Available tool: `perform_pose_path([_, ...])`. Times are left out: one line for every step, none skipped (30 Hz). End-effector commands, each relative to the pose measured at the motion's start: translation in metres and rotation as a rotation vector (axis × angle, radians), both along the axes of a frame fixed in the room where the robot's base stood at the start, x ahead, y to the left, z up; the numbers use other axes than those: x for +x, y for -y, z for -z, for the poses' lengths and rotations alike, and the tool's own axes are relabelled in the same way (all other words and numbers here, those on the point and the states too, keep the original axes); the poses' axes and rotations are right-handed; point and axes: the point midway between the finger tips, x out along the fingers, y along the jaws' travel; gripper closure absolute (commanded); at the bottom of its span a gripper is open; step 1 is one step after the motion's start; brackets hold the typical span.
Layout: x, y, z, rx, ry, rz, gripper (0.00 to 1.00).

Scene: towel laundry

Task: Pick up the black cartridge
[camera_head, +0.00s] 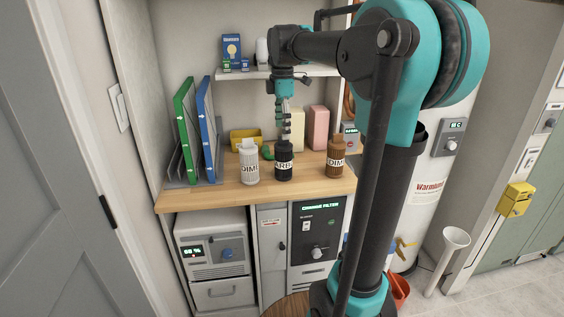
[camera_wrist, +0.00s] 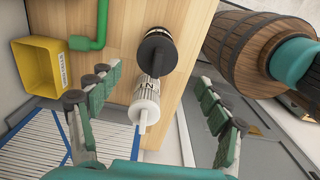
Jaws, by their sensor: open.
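The black cartridge (camera_head: 284,165) stands upright on the wooden counter (camera_head: 215,199), with white lettering on its front. It stands between a white cartridge (camera_head: 249,166) on its left and a brown cartridge (camera_head: 335,163) on its right. My gripper (camera_head: 284,108) points down from above, its fingers over or just behind the black cartridge's top. In the wrist view, my gripper (camera_wrist: 160,77) is open and empty. The black cartridge (camera_wrist: 157,47) shows there beyond the fingertips, roughly between them, partly covered by the white cartridge (camera_wrist: 147,92). The brown cartridge is not identifiable there.
Green (camera_head: 186,125) and blue (camera_head: 208,120) binders stand at the left of the counter. A yellow bin (camera_head: 239,135), a green pipe and a pink box (camera_head: 317,126) are behind the cartridges. A white shelf (camera_head: 240,74) holds small boxes above. The counter's front strip is clear.

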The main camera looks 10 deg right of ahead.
Motion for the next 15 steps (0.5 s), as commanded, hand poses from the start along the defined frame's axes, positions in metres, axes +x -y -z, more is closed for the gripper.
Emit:
perform_pose_path([0.000,0.000,0.009,0.000,0.000,0.000,0.22])
perform_pose_path([0.000,0.000,0.013,0.000,0.000,0.000,0.22])
perform_pose_path([0.000,0.000,0.018,0.000,0.000,0.000,0.22])
perform_pose_path([0.000,0.000,0.022,0.000,0.000,0.000,0.22])
perform_pose_path([0.000,0.000,0.024,0.000,0.000,0.000,0.22])
perform_pose_path([0.000,0.000,0.027,0.000,0.000,0.000,0.22])
perform_pose_path([0.000,0.000,0.029,0.000,0.000,0.000,0.22])
perform_pose_path([0.000,0.000,0.030,0.000,0.000,0.000,0.22])
perform_pose_path([0.000,0.000,0.032,0.000,0.000,0.000,0.22])
perform_pose_path([0.000,0.000,0.033,0.000,0.000,0.000,0.22])
perform_pose_path([0.001,0.001,0.035,0.000,0.000,0.000,0.22])
perform_pose_path([0.002,0.001,0.040,0.000,0.000,0.000,0.22])
perform_pose_path([0.002,0.001,0.044,0.000,0.000,0.000,0.22])
perform_pose_path([0.003,0.002,0.048,0.000,0.000,0.000,0.22])
perform_pose_path([0.004,0.002,0.054,0.000,0.000,0.000,0.22])
